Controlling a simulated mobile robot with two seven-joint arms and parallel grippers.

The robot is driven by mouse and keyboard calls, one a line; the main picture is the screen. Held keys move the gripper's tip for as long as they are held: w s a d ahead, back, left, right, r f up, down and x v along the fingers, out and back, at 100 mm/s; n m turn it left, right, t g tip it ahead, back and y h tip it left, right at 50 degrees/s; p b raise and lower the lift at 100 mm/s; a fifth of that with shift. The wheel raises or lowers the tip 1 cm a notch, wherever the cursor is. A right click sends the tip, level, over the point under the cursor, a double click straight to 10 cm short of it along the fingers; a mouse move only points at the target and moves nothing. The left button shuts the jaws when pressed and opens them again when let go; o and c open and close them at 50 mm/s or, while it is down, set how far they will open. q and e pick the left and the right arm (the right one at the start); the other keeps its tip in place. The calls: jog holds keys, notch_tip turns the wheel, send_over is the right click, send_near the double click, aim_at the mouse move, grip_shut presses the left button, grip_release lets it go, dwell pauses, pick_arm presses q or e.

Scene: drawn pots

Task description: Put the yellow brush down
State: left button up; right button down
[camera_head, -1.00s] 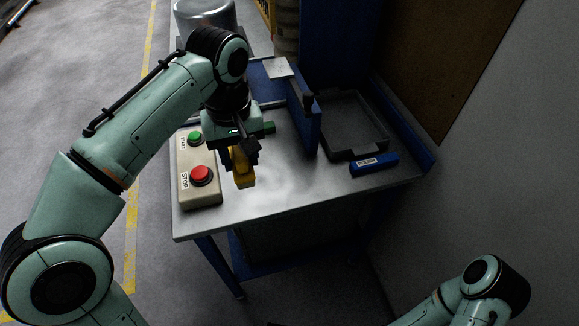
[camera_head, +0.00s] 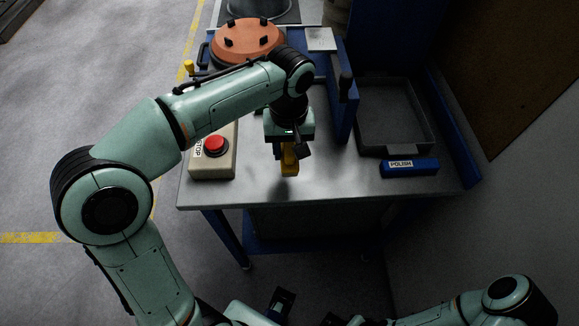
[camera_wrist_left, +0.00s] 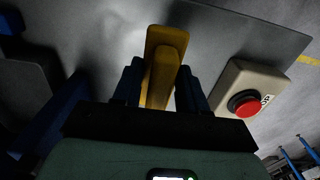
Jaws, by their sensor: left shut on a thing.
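The yellow brush (camera_head: 289,160) is held in my left gripper (camera_head: 288,147), over the front part of the grey metal table (camera_head: 330,185). In the left wrist view the brush (camera_wrist_left: 164,62) sits between the two dark fingers of my left gripper (camera_wrist_left: 160,90), which are shut on it. A dark shadow lies on the table below the brush. I cannot tell whether the brush touches the tabletop.
A control box with a red stop button (camera_head: 215,146) stands left of the brush. A blue POLISH block (camera_head: 409,168) lies at the right, before a grey tray (camera_head: 396,112). A blue upright panel (camera_head: 343,105) and an orange round part (camera_head: 247,42) are behind. The front middle is clear.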

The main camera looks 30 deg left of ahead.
aim_at(289, 144)
pick_arm(q)
jog(key=shift+f+b, duration=0.45)
jog(key=shift+f, duration=2.9)
jog(key=shift+f, duration=0.15)
jog(key=o, duration=0.9)
jog(key=shift+r, duration=0.25)
notch_tip(289, 144, up, 12)
jog(key=shift+f+p, duration=0.1)
jog(key=shift+p, duration=1.1)
